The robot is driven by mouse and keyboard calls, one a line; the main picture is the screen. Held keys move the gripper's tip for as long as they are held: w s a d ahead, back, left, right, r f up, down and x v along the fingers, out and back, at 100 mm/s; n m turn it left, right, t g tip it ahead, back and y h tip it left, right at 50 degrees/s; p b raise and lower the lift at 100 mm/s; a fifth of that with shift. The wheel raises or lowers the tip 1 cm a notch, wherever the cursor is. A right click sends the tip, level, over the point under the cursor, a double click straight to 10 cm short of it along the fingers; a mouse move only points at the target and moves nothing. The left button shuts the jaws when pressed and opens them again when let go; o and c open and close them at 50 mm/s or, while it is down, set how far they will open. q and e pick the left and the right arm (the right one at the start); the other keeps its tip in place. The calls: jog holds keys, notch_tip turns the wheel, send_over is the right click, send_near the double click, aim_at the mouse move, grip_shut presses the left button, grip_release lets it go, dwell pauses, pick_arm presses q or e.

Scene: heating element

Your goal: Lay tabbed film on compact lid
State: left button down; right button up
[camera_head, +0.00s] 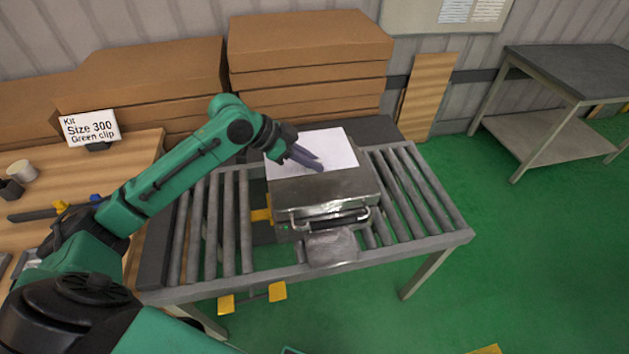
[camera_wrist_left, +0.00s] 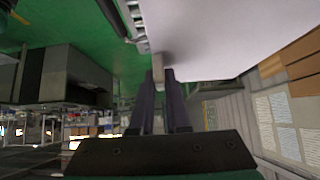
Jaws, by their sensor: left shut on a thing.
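A white film (camera_head: 338,146) spreads over the top of a metal case with a compact lid (camera_head: 345,188), which stands on a roller conveyor. In the left wrist view the fingers (camera_wrist_left: 161,72) are shut on a small tab at the edge of the film (camera_wrist_left: 215,35). The case front has a handle (camera_head: 322,218). My right gripper is not in view.
The roller conveyor (camera_head: 425,195) has free rollers on both sides of the case. Stacked cardboard boxes (camera_head: 310,50) stand behind. A wooden table at the left holds a sign (camera_head: 90,128) reading "Kit Size 300 Green clip". A grey table (camera_head: 575,72) stands far right.

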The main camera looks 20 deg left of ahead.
aim_at(282, 173)
pick_arm(q)
jog(key=f, duration=0.2)
jog(key=w+f, duration=0.1)
jog(key=f, duration=0.2)
jog(key=shift+f+p, duration=0.1)
jog(key=shift+p, duration=0.2)
jog(key=f, duration=0.3)
jog(key=shift+w+p, duration=0.3)
jog(key=shift+s+f, duration=0.25)
jog(key=shift+f, duration=0.9)
jog(key=c, duration=0.9)
grip_release()
jog(key=shift+w, duration=0.1)
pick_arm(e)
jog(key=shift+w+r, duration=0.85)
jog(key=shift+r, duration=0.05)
pick_arm(q)
jog(key=b+v, duration=0.1)
jog(key=v, duration=1)
jog(key=shift+a+r, duration=0.25)
jog(key=shift+r, duration=0.2)
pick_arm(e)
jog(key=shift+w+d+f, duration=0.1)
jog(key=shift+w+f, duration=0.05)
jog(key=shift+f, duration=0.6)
